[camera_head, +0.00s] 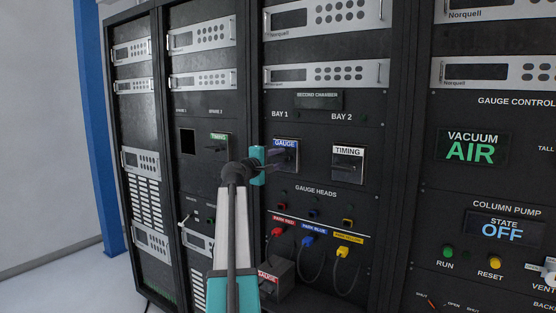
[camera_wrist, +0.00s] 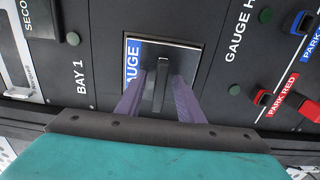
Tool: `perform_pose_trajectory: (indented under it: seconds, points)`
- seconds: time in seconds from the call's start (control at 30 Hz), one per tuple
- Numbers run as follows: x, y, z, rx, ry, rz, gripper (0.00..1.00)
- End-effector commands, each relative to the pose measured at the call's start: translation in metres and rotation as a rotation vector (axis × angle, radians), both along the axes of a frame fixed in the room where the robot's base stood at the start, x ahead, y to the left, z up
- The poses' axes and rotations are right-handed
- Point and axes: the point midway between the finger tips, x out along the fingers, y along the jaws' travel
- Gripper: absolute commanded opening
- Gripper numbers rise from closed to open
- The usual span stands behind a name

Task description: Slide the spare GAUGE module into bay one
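A GAUGE module with a blue label (camera_head: 286,155) sits in the BAY 1 opening of the rack. Its face and dark upright handle (camera_wrist: 160,88) show in the wrist view, with part of the label (camera_wrist: 132,62) cut off. I cannot tell whether it is fully seated. My gripper (camera_head: 272,160) is in front of this module. In the wrist view its two purple fingers stand on either side of the handle, with gaps showing between. Another GAUGE module, with a red label (camera_head: 268,277), rests low in front of the rack, partly hidden by my arm.
A TIMING module (camera_head: 348,163) fills BAY 2. Another TIMING module (camera_head: 219,145) is in the spare 2 place, beside an empty dark spare 1 opening (camera_head: 188,142). Red, blue and yellow plugs with hanging cables (camera_head: 307,243) are below the bays. The vacuum display (camera_head: 472,148) reads AIR.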

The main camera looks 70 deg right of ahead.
Motion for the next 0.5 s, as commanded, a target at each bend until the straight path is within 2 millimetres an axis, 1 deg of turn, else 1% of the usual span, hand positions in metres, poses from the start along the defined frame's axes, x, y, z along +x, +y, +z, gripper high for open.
perform_pose_trajectory:
  seconds: [0.27, 0.5]
  points:
    - [0.001, 0.002, 0.0, -0.001, 0.0, 0.001, 0.34]
    - [0.003, 0.011, 0.0, -0.001, 0.0, 0.001, 0.34]
